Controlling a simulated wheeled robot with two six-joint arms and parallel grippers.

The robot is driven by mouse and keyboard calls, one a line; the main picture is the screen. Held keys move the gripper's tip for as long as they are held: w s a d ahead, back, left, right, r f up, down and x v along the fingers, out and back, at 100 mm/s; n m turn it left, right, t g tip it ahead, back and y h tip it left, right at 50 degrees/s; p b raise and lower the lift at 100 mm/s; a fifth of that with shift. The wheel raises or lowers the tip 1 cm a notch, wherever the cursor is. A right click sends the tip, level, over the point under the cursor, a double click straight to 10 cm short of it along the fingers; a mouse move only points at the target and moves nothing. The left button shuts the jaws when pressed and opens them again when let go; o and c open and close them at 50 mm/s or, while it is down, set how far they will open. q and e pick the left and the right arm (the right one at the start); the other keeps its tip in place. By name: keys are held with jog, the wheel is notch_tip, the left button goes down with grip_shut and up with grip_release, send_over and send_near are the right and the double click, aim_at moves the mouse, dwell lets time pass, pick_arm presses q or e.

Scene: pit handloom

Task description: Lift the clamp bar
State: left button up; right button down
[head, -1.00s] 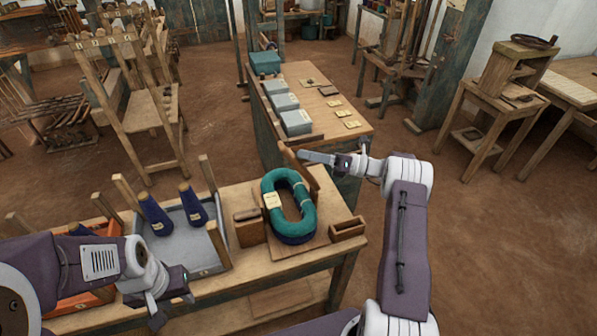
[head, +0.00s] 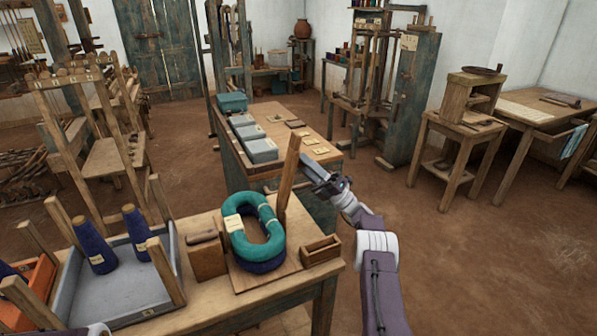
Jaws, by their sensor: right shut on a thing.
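The clamp bar (head: 288,178) is a plain wooden bar standing steeply up, leaning slightly right at its top, at the back of a wooden board (head: 286,268) on the near table. My right gripper (head: 306,164) reaches in from the right and is shut at the bar's upper part; the exact contact is small in view. A teal skein (head: 238,246) with a paper label lies on a dark blue skein (head: 262,265) on the board, left of the bar's foot. My left gripper is not in view.
A small open wooden box (head: 321,250) sits at the board's right and a wooden block (head: 207,262) at its left. A grey tray (head: 125,285) holds blue cones (head: 93,247). Behind stands a table with grey boxes (head: 262,150). Open floor lies to the right.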

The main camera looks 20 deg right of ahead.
jog(key=shift+d+f+m+t, duration=0.1)
jog(key=shift+d+m+t, duration=0.15)
jog(key=shift+m+t, duration=0.2)
jog(key=c, duration=1.1)
grip_release()
jog(key=shift+d, duration=0.1)
jog(key=b+v, duration=0.1)
jog(key=v, duration=0.8)
jog(key=shift+b, duration=0.35)
